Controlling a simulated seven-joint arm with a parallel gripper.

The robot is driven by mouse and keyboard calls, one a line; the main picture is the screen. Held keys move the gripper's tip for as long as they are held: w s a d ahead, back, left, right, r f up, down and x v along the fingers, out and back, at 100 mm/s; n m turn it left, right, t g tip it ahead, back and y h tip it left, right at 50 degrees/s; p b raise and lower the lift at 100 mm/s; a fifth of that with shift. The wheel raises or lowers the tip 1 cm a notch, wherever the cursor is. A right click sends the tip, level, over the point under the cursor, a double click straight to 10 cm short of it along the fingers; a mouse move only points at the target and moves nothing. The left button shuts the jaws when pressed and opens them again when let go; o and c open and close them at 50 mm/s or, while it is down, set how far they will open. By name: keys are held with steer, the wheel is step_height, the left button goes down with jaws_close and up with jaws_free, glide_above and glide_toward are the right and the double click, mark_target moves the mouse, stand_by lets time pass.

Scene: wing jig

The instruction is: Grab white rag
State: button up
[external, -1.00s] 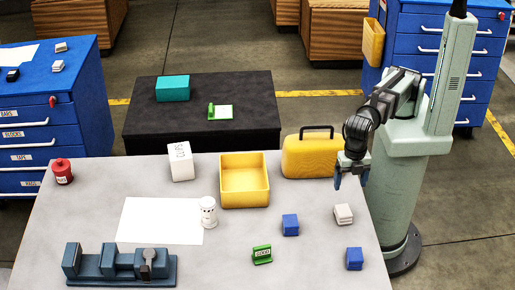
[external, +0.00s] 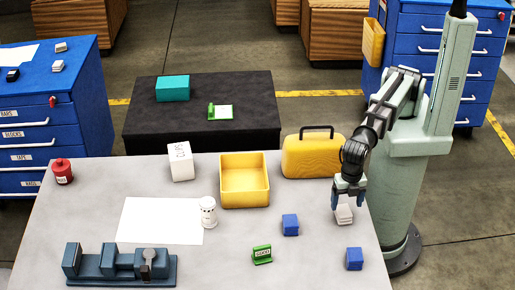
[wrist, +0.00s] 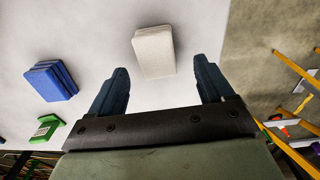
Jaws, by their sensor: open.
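The white rag (external: 344,215) is a small folded stack on the right side of the grey table. In the wrist view the rag (wrist: 154,51) lies flat just beyond the fingertips, between their lines. My gripper (external: 348,202) is above and just behind the rag in the external view, and partly covers it. In the wrist view my gripper (wrist: 162,76) has its two blue fingers spread wide with nothing between them. The fingers look apart from the rag.
Two blue folded stacks (external: 290,225) (external: 354,259) lie nearby. A green sign block (external: 262,254), yellow bin (external: 245,200), yellow case (external: 312,157), white cup (external: 208,211) and blue vise (external: 120,266) stand on the table. The table's right edge is close to the rag.

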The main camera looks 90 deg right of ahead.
mark_target(344, 211)
steer(key=shift+w+f, duration=0.2)
steer(key=shift+f, duration=2.2)
steer(key=shift+c, duration=0.4)
steer(key=c, duration=1)
steer(key=shift+o, duration=0.2)
steer(key=shift+r, duration=0.15)
